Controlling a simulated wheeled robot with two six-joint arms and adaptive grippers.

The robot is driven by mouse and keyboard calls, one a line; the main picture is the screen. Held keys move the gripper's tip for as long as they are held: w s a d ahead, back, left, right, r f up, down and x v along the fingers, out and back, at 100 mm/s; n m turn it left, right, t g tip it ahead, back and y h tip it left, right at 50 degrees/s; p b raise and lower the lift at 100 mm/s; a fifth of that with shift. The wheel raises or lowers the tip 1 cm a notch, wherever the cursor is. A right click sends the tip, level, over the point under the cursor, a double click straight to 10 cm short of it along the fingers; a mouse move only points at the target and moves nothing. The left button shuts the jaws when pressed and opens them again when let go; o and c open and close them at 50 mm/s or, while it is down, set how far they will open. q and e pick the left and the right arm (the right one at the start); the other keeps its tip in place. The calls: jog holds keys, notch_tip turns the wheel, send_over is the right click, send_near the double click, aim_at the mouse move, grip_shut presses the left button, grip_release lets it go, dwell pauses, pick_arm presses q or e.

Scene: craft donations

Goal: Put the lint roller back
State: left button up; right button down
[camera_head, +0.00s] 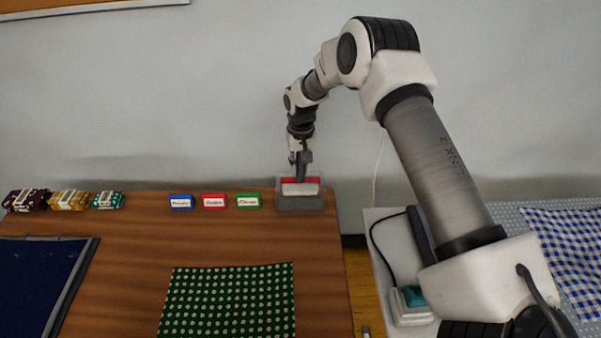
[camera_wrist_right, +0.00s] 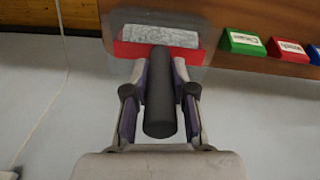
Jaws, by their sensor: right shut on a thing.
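The lint roller has a dark cylindrical handle (camera_wrist_right: 160,105) and a pale roll (camera_wrist_right: 160,36) in a red frame. In the head view its red and white head (camera_head: 300,188) is over or in a grey holder (camera_head: 300,204) at the table's back right corner. The holder also shows in the right wrist view (camera_wrist_right: 204,18). My right gripper (camera_wrist_right: 159,100) is shut on the handle, one finger on each side. I cannot tell whether the roller rests in the holder. My left gripper is not in view.
Blue (camera_head: 181,202), red (camera_head: 214,201) and green (camera_head: 248,201) labelled blocks stand left of the holder. Several folded fabric bundles (camera_head: 68,200) are at the far left. A green dotted cloth (camera_head: 230,300) lies in front. An iron (camera_head: 411,300) stands on the right-hand surface.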

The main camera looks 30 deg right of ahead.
aim_at(300, 174)
jog(key=f, duration=0.3)
jog(key=shift+w+d+f, duration=0.1)
jog(key=shift+w, duration=0.1)
jog(key=shift+f, duration=0.15)
jog(key=shift+s, duration=0.15)
jog(key=shift+f, duration=0.2)
jog(key=c, duration=1)
grip_release()
jog(key=shift+f, duration=0.1)
jog(key=shift+o, duration=0.2)
jog(key=shift+r, duration=0.35)
notch_tip(300, 174, up, 12)
jog(key=shift+r+b, duration=0.1)
jog(key=shift+b, duration=0.55)
